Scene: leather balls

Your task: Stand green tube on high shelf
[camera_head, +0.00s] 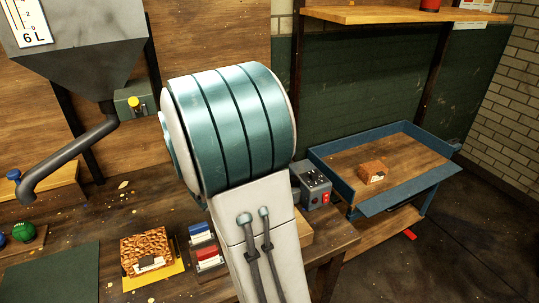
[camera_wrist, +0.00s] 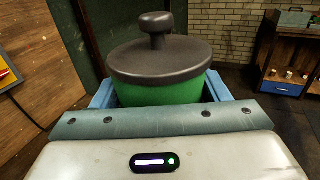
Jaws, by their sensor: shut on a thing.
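The green tube (camera_wrist: 158,94) is close in front of the wrist camera, upright in that view, with a dark grey lid and round knob on top. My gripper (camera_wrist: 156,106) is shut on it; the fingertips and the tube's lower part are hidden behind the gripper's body. In the head view my arm's large link blocks the middle, and neither the gripper nor the tube shows. The high shelf (camera_head: 375,14) is a wooden board at the top right of the head view, with a red thing (camera_head: 430,4) on it, cut by the frame edge.
A blue-edged table (camera_head: 345,158) with a brown block (camera_head: 373,172) stands right, below the shelf. A control box (camera_head: 314,186) sits on the workbench's right end. A hopper with a bent pipe (camera_head: 70,158) is left. A blue-drawer cabinet (camera_wrist: 283,87) stands right in the wrist view.

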